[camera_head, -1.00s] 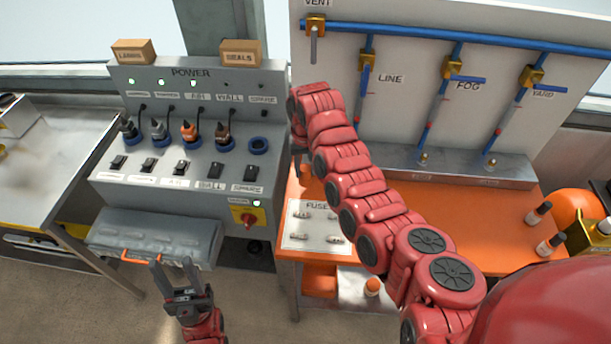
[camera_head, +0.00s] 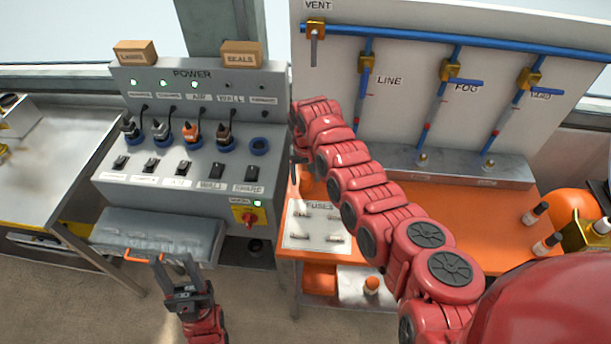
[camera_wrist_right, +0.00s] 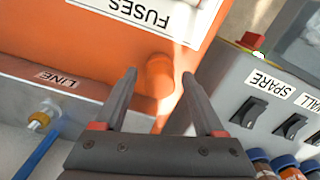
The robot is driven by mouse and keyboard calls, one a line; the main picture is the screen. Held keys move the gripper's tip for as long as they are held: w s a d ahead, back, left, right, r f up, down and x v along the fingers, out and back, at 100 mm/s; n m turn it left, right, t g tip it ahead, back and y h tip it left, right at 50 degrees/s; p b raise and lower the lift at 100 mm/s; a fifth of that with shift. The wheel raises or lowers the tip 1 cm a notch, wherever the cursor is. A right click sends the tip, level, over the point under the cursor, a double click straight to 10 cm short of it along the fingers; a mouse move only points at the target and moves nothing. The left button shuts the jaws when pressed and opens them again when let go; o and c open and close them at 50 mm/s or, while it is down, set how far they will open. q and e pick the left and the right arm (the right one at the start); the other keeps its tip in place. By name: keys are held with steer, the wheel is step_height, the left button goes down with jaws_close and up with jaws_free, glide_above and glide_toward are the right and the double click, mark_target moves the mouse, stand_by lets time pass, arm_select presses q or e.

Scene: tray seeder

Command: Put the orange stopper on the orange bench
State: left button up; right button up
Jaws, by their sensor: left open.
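The orange stopper (camera_wrist_right: 159,76) is a short rounded cylinder on the orange bench (camera_wrist_right: 100,40), near the bench edge and the white fuses plate (camera_wrist_right: 150,12). It blends with the bench colour. The orange bench also shows in the head view (camera_head: 450,215). In the right wrist view my right gripper (camera_wrist_right: 158,76) is open, its fingertips apart on either side of the stopper; I cannot tell if they touch it. In the head view my right gripper (camera_head: 297,168) is partly hidden by its arm. My left gripper (camera_head: 168,261) is open and empty near an orange handle (camera_head: 143,256).
The grey power panel (camera_head: 185,75) with switches and plugs stands left of the bench. A backboard with blue pipes and valves (camera_head: 452,68) rises behind it. Another orange-topped item (camera_head: 372,284) is below the bench.

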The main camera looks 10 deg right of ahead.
mark_target(305, 175)
steer(key=shift+w+r, duration=0.1)
steer(key=shift+r, duration=0.5)
step_height(305, 175, up, 5)
steer(key=shift+f+b, duration=0.1)
steer(key=shift+b, duration=1.05)
step_height(305, 175, up, 6)
